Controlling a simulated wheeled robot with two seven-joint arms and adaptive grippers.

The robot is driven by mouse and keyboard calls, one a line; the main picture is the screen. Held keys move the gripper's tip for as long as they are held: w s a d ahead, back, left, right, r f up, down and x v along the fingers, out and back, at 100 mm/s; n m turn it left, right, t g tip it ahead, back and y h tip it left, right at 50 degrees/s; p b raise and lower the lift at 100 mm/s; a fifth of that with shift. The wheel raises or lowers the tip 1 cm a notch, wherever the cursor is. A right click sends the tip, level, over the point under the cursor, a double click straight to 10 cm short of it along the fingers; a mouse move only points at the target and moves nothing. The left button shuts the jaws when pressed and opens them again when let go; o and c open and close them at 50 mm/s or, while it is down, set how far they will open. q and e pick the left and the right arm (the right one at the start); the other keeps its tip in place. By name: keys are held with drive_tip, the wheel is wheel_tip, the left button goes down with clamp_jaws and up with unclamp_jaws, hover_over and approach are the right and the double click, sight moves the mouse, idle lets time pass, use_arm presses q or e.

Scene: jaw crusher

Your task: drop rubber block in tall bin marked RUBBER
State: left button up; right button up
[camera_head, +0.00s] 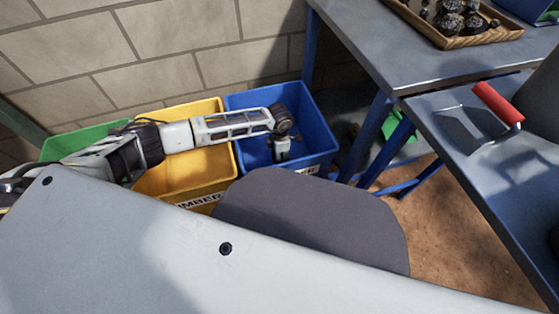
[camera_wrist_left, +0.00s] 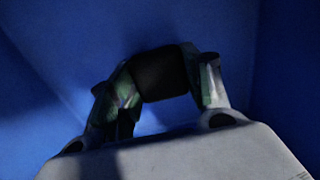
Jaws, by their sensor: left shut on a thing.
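The black rubber block (camera_wrist_left: 162,73) is between the two fingers of my left gripper in the left wrist view. Blue walls surround it there. In the head view my left gripper (camera_head: 281,150) points down inside the blue bin (camera_head: 318,118), below its rim. The block cannot be made out in that view. The blue bin's front label (camera_head: 308,170) is mostly hidden, so I cannot read it in full. My left gripper is shut on the block. My right gripper is not in view.
A yellow bin (camera_head: 150,182) with a partly hidden label ending in "MBER" stands left of the blue bin. A green bin (camera_head: 82,140) is farther left. A grey table (camera_head: 375,45) holds a wooden tray (camera_head: 447,40) of dark rocks. A red-handled tool (camera_head: 497,103) lies on the right-hand surface.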

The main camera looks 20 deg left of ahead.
use_arm(q)
drive_tip(key=shift+f+b, duration=0.85)
drive_tip(key=shift+f, duration=1)
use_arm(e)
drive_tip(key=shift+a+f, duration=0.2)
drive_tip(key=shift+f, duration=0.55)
use_arm(q)
drive_tip(key=shift+f, duration=0.15)
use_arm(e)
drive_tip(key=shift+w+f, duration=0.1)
use_arm(q)
drive_tip(key=o, duration=1.2)
drive_tip(key=shift+c, duration=0.2)
wheel_tip(320, 180, up, 11)
drive_tip(key=p, duration=0.4)
drive_tip(key=shift+f, duration=0.15)
drive_tip(key=shift+r, duration=0.85)
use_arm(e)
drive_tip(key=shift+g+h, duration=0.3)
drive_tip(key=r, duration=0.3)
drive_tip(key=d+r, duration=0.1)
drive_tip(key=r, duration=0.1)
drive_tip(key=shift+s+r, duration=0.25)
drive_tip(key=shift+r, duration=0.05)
